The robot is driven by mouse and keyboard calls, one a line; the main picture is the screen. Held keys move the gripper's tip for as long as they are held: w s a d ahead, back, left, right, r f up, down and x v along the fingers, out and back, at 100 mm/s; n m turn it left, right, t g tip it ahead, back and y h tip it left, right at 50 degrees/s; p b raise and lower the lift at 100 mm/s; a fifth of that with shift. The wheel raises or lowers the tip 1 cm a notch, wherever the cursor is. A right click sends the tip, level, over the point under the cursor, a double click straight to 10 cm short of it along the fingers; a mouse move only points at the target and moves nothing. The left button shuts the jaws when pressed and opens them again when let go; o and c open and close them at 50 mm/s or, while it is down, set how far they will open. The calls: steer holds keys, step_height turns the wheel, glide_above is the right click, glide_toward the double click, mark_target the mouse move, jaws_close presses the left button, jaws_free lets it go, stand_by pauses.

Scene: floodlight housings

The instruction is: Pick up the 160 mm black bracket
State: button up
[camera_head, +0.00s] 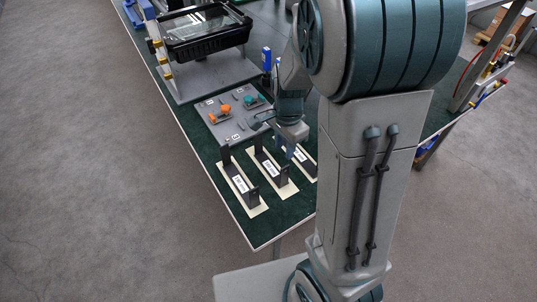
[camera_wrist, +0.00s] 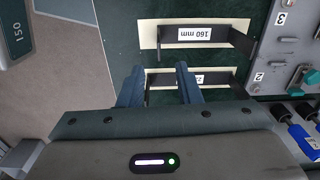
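The 160 mm black bracket (camera_wrist: 240,42) lies on a cream strip in the upper part of the wrist view. Its white "160 mm" label (camera_wrist: 195,34) appears upside down. My gripper (camera_wrist: 158,80) is open and empty, its blue fingers apart and below that bracket in the picture. A second labelled bracket (camera_wrist: 218,78) is beside the fingers, partly hidden by my gripper. In the head view, my gripper (camera_head: 293,152) is above the right-hand part of a row of brackets. The labels there are too small to read, so I cannot tell which is 160 mm.
A left bracket (camera_head: 240,182) and a middle bracket (camera_head: 270,170) stand on cream strips near the table's front edge. A grey panel (camera_head: 213,107) with orange and green knobs lies behind. A black floodlight housing (camera_head: 205,37) is farther back. My arm hides the table's right part.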

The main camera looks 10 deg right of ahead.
steer(key=shift+m, duration=0.3)
steer(key=shift+w+d+f+b, duration=0.1)
steer(key=shift+d+f+b, duration=0.1)
steer(key=shift+f, duration=3.4)
steer(key=shift+d+f+b, duration=0.1)
steer(key=shift+d+f, duration=0.05)
steer(key=shift+f, duration=3.45)
jaws_close()
